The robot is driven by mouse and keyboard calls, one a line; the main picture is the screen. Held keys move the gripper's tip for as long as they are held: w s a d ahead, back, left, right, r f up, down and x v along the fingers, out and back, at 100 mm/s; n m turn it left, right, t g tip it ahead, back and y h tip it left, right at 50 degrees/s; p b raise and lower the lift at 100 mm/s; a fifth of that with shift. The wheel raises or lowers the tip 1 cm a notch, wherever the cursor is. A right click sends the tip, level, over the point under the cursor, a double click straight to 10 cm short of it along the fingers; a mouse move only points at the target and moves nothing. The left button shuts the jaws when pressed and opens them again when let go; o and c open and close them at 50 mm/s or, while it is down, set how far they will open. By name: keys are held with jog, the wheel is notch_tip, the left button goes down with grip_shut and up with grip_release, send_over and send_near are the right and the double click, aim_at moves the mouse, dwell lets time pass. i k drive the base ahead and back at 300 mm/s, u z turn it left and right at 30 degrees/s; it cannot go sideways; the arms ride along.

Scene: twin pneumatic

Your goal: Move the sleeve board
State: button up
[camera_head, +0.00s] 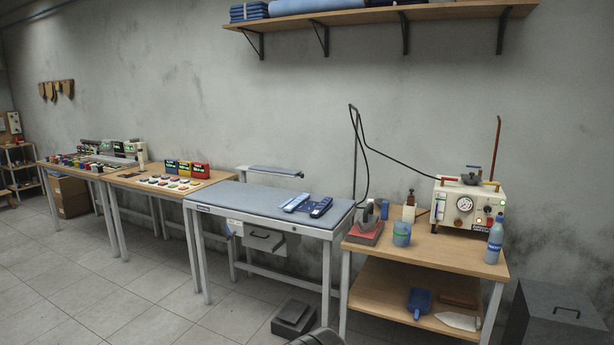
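A narrow grey padded board (272,171), which looks like the sleeve board, sits at the back edge of the pressing table (228,194). It is raised a little above the table's blue-grey padded top and lies roughly level. Its support is mostly hidden behind the table. My gripper is not in view. A dark rounded shape at the bottom edge may be part of my own body.
Folded blue pieces (308,204) lie on the pressing table's right part. To the right, a wooden bench (425,247) holds an iron (367,213), a blue cup (402,233), a bottle (495,240) and a steam unit (468,206). A dark pedal (293,317) stands on the floor; left floor is open.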

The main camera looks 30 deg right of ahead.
aim_at(258, 169)
jog(key=z, duration=0.35)
jog(key=i, duration=0.8)
jog(key=z, duration=0.75)
jog(key=i, duration=1.6)
jog(key=u, duration=0.45)
jog(key=i, duration=0.8)
jog(key=u, duration=0.65)
jog(key=i, duration=0.55)
jog(key=u, duration=0.3)
